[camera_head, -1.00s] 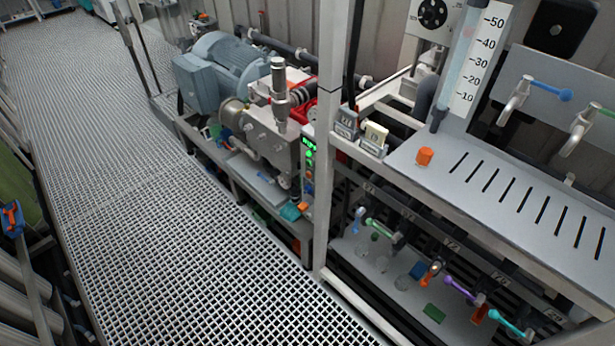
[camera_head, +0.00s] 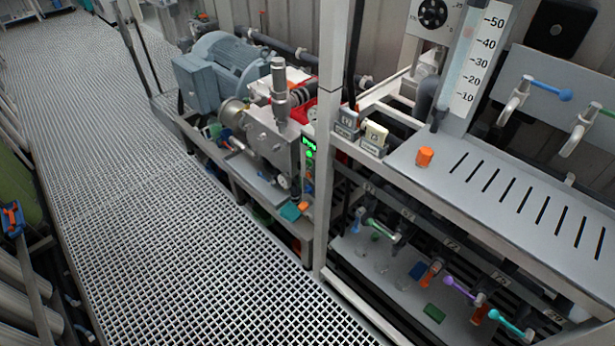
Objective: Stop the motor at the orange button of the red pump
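The pump and motor unit stands beyond the frame post, left of centre. It has a blue-grey motor (camera_head: 222,68), a grey metal pump block (camera_head: 268,138) and red parts (camera_head: 304,108) partly hidden behind the block. A narrow control panel (camera_head: 308,155) with a lit green display faces the walkway beside the block. A small orange button-like spot (camera_head: 304,206) shows low on this panel; it is too small to tell its state. Neither of my grippers is in view.
A grating walkway (camera_head: 150,220) is free along the left. A metal post (camera_head: 328,140) stands between the pump and the shelf on the right. The shelf (camera_head: 440,185) carries an orange cap (camera_head: 425,157) and a measuring tube; coloured valve levers (camera_head: 458,288) sit below.

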